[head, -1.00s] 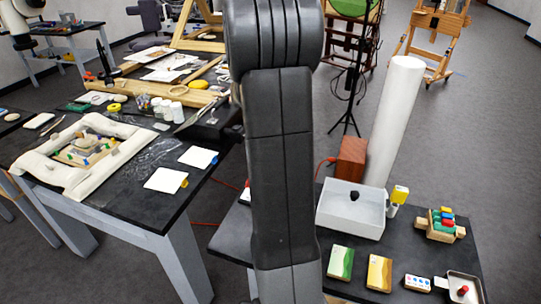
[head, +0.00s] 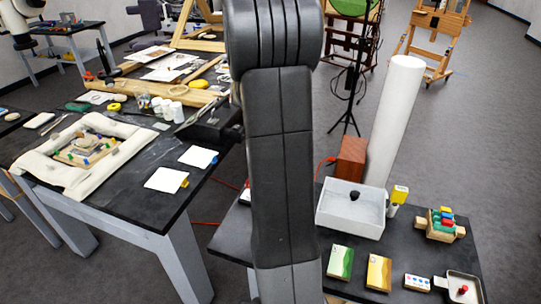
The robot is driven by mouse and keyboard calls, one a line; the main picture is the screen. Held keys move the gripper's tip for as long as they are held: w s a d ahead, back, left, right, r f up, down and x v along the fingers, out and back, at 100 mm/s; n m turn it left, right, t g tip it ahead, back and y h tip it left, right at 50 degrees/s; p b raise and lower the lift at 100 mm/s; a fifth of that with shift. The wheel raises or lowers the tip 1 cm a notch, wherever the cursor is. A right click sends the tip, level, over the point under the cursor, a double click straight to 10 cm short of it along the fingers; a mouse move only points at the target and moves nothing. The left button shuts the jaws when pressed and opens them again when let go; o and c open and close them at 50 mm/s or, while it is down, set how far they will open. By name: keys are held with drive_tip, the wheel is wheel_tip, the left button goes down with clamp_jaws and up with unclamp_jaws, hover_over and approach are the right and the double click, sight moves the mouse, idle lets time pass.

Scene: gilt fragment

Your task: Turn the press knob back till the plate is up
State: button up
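My arm stands upright through the middle of the head view and covers much of the scene behind it. A dark part at the edge of the left table, beside my arm, looks like my gripper (head: 209,128). Its fingers are too small and dark to tell open from shut, and I cannot see anything held. I cannot make out the press, its knob or its plate for certain; they may be hidden behind my arm or that dark part.
The left black table (head: 140,205) holds a padded cream frame (head: 40,172), white cards (head: 166,179) and several jars. The right table holds a white box (head: 349,222) with a dark knob-like piece (head: 354,196), colored boxes and a tray (head: 463,285). A white roll (head: 396,115) stands behind.

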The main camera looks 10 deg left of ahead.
idle(0.4)
drive_tip(key=o, duration=1)
wheel_tip(320, 180, up, 14)
drive_tip(key=shift+b, duration=0.4)
drive_tip(key=shift+f, duration=0.1)
wheel_tip(320, 180, down, 14)
drive_tip(key=shift+r+p, duration=0.1)
drive_tip(key=shift+p, duration=0.3)
